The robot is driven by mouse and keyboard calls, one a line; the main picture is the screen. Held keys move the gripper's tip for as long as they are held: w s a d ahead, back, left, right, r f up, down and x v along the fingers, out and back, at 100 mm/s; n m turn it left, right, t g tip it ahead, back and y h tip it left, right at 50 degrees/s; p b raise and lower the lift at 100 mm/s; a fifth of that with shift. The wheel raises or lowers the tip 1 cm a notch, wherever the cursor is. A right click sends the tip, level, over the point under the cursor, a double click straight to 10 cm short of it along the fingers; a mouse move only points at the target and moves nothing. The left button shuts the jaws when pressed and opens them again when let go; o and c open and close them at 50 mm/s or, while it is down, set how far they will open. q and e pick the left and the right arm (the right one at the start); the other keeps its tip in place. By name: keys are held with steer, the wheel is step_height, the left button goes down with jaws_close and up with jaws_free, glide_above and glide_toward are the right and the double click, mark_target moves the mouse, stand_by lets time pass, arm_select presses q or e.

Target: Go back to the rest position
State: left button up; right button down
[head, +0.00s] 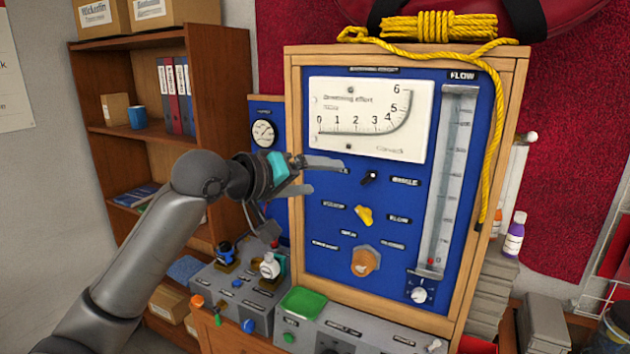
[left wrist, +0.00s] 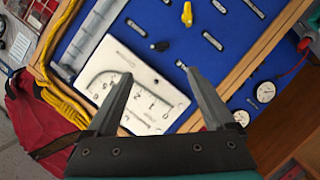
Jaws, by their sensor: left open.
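My left gripper (head: 325,175) is open and empty, in front of the left part of the blue test panel (head: 315,270). Its fingers point right, below the white breathing effort gauge (head: 370,118) and left of a black selector knob (head: 370,177). In the left wrist view the two open fingers (left wrist: 160,95) show with nothing between them but the panel and the gauge behind. Whether the fingers touch the panel cannot be told, though they look apart from it. My right gripper is not seen in either view.
A yellow knob (head: 363,215) and an orange port (head: 365,261) sit lower on the panel. A flow tube (head: 447,180) stands at its right. A yellow rope (head: 430,27) lies on top of the wooden frame. A bookshelf (head: 115,70) stands behind my left arm.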

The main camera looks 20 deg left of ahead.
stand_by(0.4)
